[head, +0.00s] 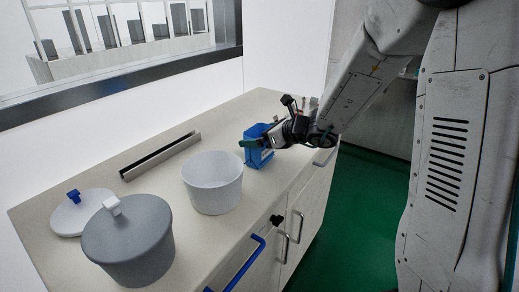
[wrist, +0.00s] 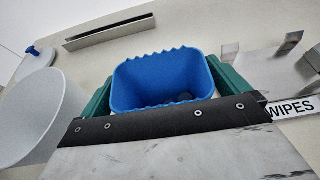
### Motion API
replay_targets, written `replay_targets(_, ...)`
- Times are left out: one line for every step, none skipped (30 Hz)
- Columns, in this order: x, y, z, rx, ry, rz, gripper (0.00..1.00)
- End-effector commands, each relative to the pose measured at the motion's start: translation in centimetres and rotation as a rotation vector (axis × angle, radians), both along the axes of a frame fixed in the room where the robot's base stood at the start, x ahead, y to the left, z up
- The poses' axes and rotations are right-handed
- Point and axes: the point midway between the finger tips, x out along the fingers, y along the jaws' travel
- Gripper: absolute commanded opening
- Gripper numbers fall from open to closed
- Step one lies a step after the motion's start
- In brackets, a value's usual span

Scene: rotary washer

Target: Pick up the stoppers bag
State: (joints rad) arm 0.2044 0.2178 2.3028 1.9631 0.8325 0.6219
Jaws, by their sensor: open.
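A blue open-topped bag with a jagged upper rim stands upright on the counter in the head view (head: 259,159); I take it for the stoppers bag, though no label on it is readable. In the wrist view the bag (wrist: 160,77) sits between the two green fingers of my gripper (wrist: 163,92). A small dark round spot shows inside it. In the head view my gripper (head: 284,139) is at the bag's top, with a green finger at its left. The gripper is open, with one finger on each side of the bag. Whether the fingers touch it I cannot tell.
A white tub (head: 212,183) stands close left of the bag. A grey lidded tub (head: 128,241) and a white lid with a blue knob (head: 82,212) are farther left. A metal rail (head: 160,156) lies behind. A WIPES label (wrist: 291,107) and metal holder (wrist: 270,70) are right in the wrist view.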

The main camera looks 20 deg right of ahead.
Motion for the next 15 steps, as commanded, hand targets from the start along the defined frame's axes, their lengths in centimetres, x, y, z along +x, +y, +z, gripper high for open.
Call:
replay_targets(0.56, 0.46, -0.32, 0.001, 0.0, 0.002, 1.0)
replay_targets(0.79, 0.64, -0.43, 0.0, 0.0, 0.002, 1.0)
replay_targets(1.05, 0.83, -0.56, 0.001, 0.0, 0.002, 1.0)
replay_targets(1.2, 0.93, -0.65, 0.001, 0.001, 0.001, 1.0)
replay_targets(1.31, 1.0, -0.7, 0.001, 0.001, 0.001, 1.0)
replay_targets(1.39, 1.05, -0.73, 0.0, 0.0, 0.0, 1.0)
replay_targets(1.42, 1.05, -0.73, 0.0, 0.0, 0.0, 1.0)
replay_targets(1.42, 1.05, -0.72, 0.0, 0.0, 0.0, 1.0)
replay_targets(1.42, 1.03, -0.71, 0.0, 0.0, 0.0, 1.0)
replay_targets(1.41, 1.02, -0.71, 0.0, 0.0, 0.0, 1.0)
replay_targets(1.4, 1.02, -0.7, 0.0, 0.0, 0.0, 1.0)
replay_targets(1.4, 1.02, -0.7, 0.0, 0.0, 0.0, 0.97)
replay_targets(1.39, 1.01, -0.7, 0.0, 0.0, 0.0, 0.89)
replay_targets(1.39, 1.01, -0.7, 0.0, 0.0, 0.0, 0.81)
replay_targets(1.39, 1.01, -0.69, 0.0, 0.0, 0.0, 0.69)
